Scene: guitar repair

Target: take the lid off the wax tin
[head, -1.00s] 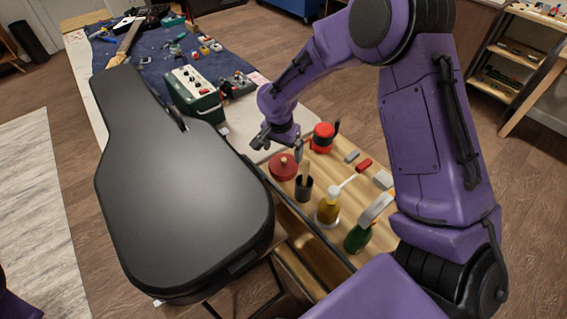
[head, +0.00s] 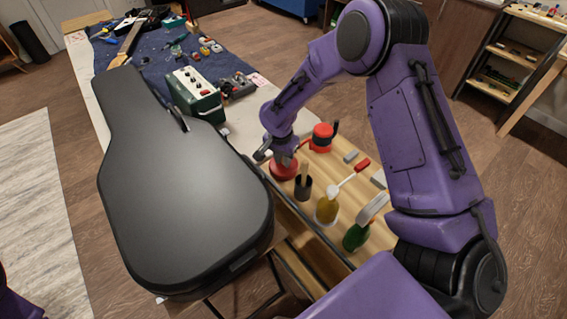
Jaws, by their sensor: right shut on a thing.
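The wax tin appears to be the round, dark red tin (head: 284,173) on the wooden bench top, beside the guitar case. My right gripper (head: 285,160) reaches down over it from above. It is shut on the top of the tin, at the lid; the fingers and arm hide the exact grip. The lid appears to sit on the tin; no gap shows. My left gripper is out of view.
A dark cup with a stick (head: 303,188), a yellow bottle (head: 327,208) and a green bottle (head: 357,236) stand close in front. A bright red pot (head: 322,137) stands behind. The black guitar case (head: 185,185) lies to the left.

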